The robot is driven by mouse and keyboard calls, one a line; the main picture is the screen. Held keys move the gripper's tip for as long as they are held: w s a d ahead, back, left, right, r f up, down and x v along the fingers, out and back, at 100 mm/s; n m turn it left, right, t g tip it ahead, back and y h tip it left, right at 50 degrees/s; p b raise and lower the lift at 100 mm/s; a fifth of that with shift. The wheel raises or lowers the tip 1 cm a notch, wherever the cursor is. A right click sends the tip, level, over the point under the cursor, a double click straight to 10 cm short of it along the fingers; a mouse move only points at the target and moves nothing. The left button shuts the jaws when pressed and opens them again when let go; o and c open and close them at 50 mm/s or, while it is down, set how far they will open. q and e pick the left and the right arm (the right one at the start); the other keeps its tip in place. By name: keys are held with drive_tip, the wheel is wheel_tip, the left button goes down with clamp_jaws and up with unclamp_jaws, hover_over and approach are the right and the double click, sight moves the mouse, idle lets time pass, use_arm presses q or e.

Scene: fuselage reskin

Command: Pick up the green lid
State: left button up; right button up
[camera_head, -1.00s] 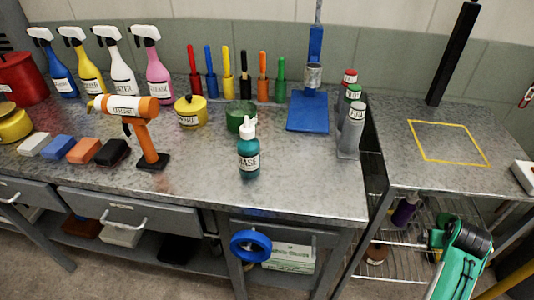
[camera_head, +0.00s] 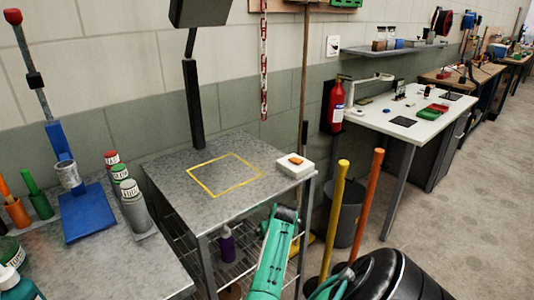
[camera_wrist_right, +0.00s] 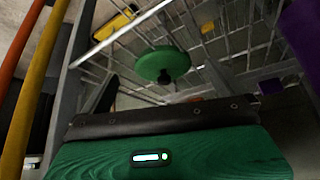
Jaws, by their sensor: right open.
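The green lid (camera_wrist_right: 163,64), a round disc with a small knob, shows in the right wrist view by wire shelf bars. I cannot tell whether it rests on the wires or on something else. My right gripper (camera_wrist_right: 165,118) shows only as a dark edge with bolts, in front of my green wrist. It is open, and the lid is apart from it; the fingertips are not clearly seen. In the head view my green right arm (camera_head: 272,258) is at the front of the steel side table, and its gripper is hidden. My left gripper is not in view.
The steel side table (camera_head: 165,165) has a yellow outlined square and a white box with an orange top (camera_head: 295,165). A purple bottle (camera_head: 227,245) stands on its wire shelf. Yellow (camera_head: 335,215) and orange (camera_head: 367,205) poles and a black drum (camera_head: 390,278) are close on the right.

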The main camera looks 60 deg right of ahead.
drive_tip(key=shift+w+d, duration=0.25)
drive_tip(key=shift+w, duration=0.1)
drive_tip(key=w+d, duration=0.2)
drive_tip(key=shift+w+f, duration=0.3)
drive_tip(key=shift+b+x, duration=0.3)
drive_tip(key=shift+x, duration=0.65)
drive_tip(key=shift+f, duration=0.2)
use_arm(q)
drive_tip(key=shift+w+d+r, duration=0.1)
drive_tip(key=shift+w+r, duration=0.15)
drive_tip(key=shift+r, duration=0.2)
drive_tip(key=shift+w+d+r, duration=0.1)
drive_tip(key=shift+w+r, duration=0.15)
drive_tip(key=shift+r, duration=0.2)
use_arm(e)
drive_tip(key=shift+c, duration=0.2)
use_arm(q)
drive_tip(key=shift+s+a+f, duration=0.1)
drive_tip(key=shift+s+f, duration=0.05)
use_arm(e)
drive_tip(key=c, duration=0.7)
